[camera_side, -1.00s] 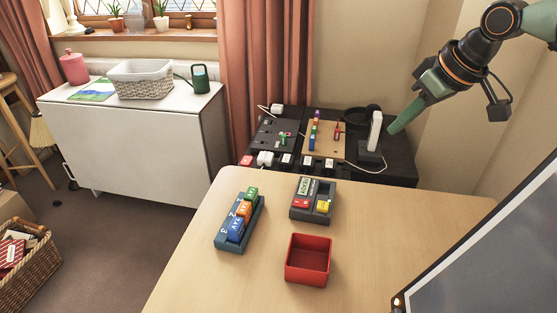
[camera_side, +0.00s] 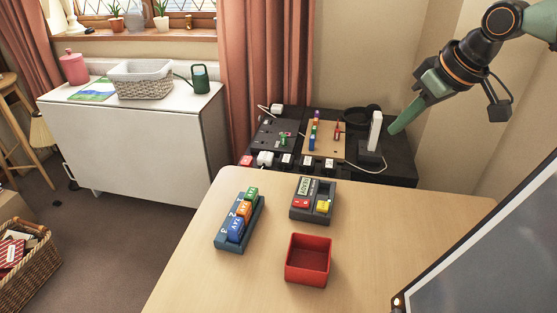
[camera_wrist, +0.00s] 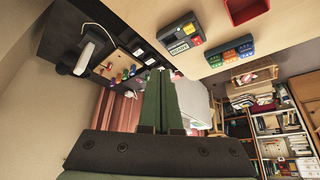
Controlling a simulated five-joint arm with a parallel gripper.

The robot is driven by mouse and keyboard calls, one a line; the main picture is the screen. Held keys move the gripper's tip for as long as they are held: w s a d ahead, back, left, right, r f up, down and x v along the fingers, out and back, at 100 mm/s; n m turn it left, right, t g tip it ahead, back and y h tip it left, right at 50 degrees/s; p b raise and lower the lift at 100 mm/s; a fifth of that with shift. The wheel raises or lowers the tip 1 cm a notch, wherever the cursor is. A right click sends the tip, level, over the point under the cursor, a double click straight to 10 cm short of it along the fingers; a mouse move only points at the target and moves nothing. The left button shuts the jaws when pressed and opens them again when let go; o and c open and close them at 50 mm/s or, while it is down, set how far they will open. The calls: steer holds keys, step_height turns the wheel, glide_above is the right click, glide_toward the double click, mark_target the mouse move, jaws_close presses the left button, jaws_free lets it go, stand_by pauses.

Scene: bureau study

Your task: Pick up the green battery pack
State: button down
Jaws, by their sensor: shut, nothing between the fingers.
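The green battery pack (camera_side: 251,193) stands at the far end of a blue holder (camera_side: 222,240) on the wooden table, in a row with an orange pack (camera_side: 244,209) and a blue pack (camera_side: 236,228). In the wrist view the green pack (camera_wrist: 215,60) is at the left end of that row. My gripper (camera_side: 394,130) is shut and empty, raised at the right, well apart from the packs. Its closed fingers also show in the wrist view (camera_wrist: 161,72).
A dark device (camera_side: 299,213) with a small screen, red and yellow parts stands right of the holder. An empty red tray (camera_side: 308,282) is nearer the front. A black bench (camera_side: 400,172) with several small items lies behind the table. A dark screen (camera_side: 490,260) borders the right.

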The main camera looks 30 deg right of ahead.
stand_by(0.4)
steer(key=c, duration=0.6)
jaws_free()
steer(key=shift+o, duration=0.2)
steer(key=m+g, duration=0.6)
steer(key=m, duration=0.4)
glide_above(251, 193)
step_height(251, 193, down, 10)
steer(key=f, duration=0.6)
steer(key=shift+w+d+f, duration=0.15)
steer(key=shift+w+f, duration=0.1)
steer(key=shift+f, duration=0.15)
steer(key=shift+s+f, duration=0.2)
steer(key=shift+f, duration=2.4)
